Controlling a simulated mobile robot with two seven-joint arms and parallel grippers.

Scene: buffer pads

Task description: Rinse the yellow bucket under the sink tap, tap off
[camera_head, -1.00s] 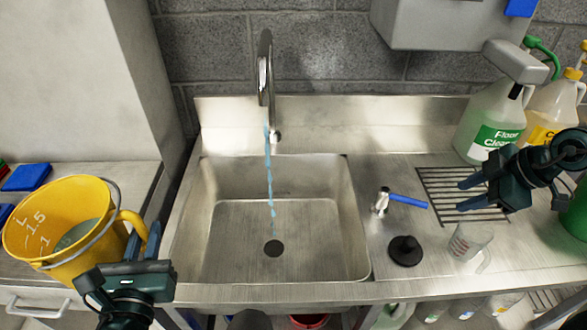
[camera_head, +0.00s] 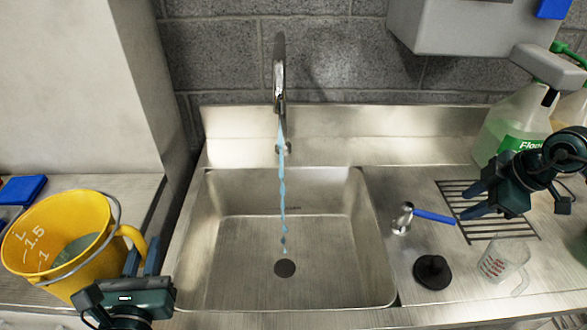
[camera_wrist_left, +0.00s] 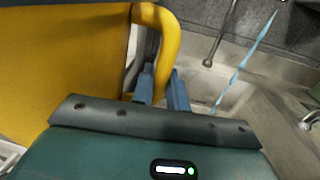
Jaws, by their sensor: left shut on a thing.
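The yellow bucket (camera_head: 85,235) is at the far left, left of the sink, tilted with its open top toward the camera; greyish liquid seems to lie inside. My left gripper (camera_head: 142,257) is shut on the bucket's side handle, which also shows in the left wrist view (camera_wrist_left: 170,45). The sink basin (camera_head: 235,245) is empty apart from a thin blue stream of water (camera_head: 283,190) falling from the tap (camera_head: 279,75) near the drain. A blue tap lever (camera_head: 433,216) is on the counter right of the sink. My right gripper (camera_head: 474,200) is open and empty, right of the lever.
A black plug (camera_head: 432,270) and a clear measuring jug (camera_head: 500,262) stand on the right counter, by a drain grate (camera_head: 455,188). A floor cleaner bottle (camera_head: 510,125) is at the back right. A dispenser (camera_head: 450,30) hangs on the wall.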

